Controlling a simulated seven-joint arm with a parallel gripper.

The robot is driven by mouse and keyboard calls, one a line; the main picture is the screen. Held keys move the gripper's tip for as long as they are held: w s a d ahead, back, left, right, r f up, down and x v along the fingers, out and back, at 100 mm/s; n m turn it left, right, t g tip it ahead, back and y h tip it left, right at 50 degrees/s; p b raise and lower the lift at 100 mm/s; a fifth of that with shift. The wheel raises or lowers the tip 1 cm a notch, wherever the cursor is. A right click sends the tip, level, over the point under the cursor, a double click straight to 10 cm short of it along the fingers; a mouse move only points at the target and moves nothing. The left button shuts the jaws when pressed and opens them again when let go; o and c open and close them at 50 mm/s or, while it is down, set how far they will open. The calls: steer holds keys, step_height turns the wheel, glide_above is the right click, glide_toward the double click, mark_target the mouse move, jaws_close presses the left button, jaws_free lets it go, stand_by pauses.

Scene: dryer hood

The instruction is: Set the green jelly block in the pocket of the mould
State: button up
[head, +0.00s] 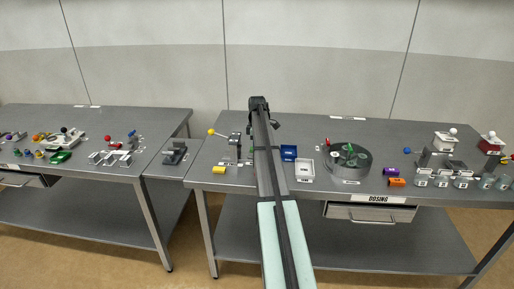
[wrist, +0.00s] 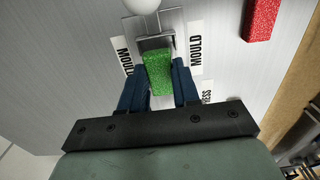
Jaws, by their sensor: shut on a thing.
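In the wrist view, the green jelly block (wrist: 158,74) is between the two dark blue fingers of my gripper (wrist: 160,67), which is shut on it. The block's far end is at a small grey metal fixture (wrist: 155,43) with upright sides, between two labels reading MOULD. I take this fixture to be the mould. The block covers part of it, so I cannot tell whether the block is inside the pocket or above it. In the head view my arm hides the spot, and the block and fingertips cannot be made out.
In the wrist view, a white ball knob (wrist: 142,5) stands just beyond the fixture. A red block (wrist: 262,18) lies at the upper right, near the table's edge.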

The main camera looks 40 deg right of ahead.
steer(key=shift+f, duration=0.25)
steer(key=shift+f, duration=0.65)
steer(key=o, duration=0.8)
steer(key=shift+o, duration=1.1)
steer(key=shift+s+a, duration=0.1)
step_height(320, 180, up, 13)
steer(key=shift+r, duration=0.15)
